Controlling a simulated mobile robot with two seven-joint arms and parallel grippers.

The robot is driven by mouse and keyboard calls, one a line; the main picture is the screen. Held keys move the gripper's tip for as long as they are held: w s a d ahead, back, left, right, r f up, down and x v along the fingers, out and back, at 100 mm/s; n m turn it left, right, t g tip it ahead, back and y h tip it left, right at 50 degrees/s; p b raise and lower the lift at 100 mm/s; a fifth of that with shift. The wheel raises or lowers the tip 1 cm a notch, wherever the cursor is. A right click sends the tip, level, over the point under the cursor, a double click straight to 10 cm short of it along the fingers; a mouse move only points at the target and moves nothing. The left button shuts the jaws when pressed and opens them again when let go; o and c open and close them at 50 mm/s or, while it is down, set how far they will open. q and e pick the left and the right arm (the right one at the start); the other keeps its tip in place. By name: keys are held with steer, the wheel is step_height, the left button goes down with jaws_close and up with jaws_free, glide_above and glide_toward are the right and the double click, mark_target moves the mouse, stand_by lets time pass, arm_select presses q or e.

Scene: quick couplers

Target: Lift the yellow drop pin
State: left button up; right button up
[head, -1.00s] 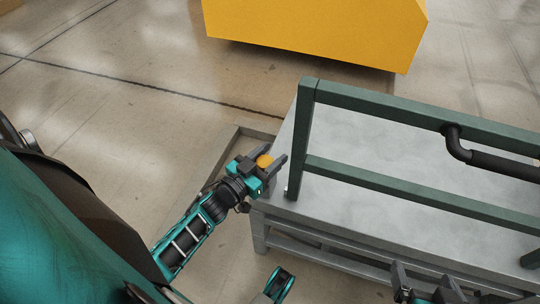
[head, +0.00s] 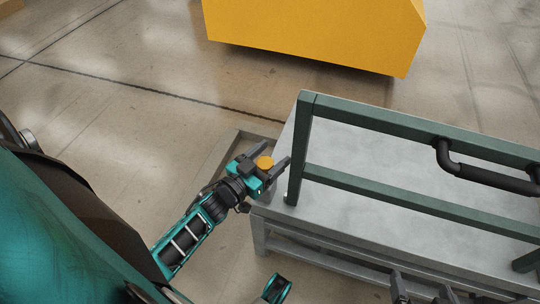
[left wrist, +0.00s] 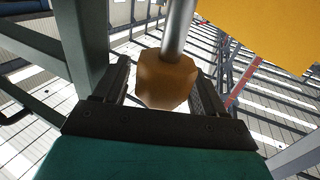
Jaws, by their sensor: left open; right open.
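The yellow drop pin shows as a round orange-yellow knob (head: 265,162) beside the near left corner of the bench. In the left wrist view the knob (left wrist: 167,82) has a grey metal shaft (left wrist: 178,28). My left gripper (head: 269,158) is open, with its dark fingers on either side of the knob; contact cannot be told. The fingers also show in the left wrist view (left wrist: 162,78). My right gripper (head: 425,291) is open at the bottom edge of the head view, partly cut off, with nothing visible in it.
A dark green frame (head: 385,186) stands on the grey metal bench (head: 350,145), its left post close to my left gripper. A black handle (head: 490,178) is on its upper rail. A large yellow block (head: 315,30) stands behind.

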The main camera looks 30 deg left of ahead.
arm_select(q)
steer(key=s+a+p, duration=0.2)
steer(key=s, duration=1)
steer(key=shift+s, duration=0.4)
arm_select(e)
step_height(320, 180, up, 2)
steer(key=shift+w+r, duration=0.1)
steer(key=shift+r, duration=0.05)
arm_select(q)
steer(key=shift+w, duration=0.1)
steer(key=w+d+r+m+g, duration=0.1)
steer(key=w+d+r+g, duration=0.15)
steer(key=d+g, duration=0.75)
step_height(320, 180, up, 9)
steer(key=s+t+p, duration=0.2)
steer(key=t+p, duration=0.1)
steer(key=p, duration=1)
steer(key=shift+s+d+y+p, duration=0.2)
steer(key=shift+d+y+p, duration=0.1)
steer(key=shift+y, duration=0.1)
arm_select(e)
steer(key=s+d+r, duration=0.1)
steer(key=d+r, duration=0.2)
steer(key=r, duration=0.6)
steer(key=shift+s+h, duration=0.25)
steer(key=shift+h, duration=0.15)
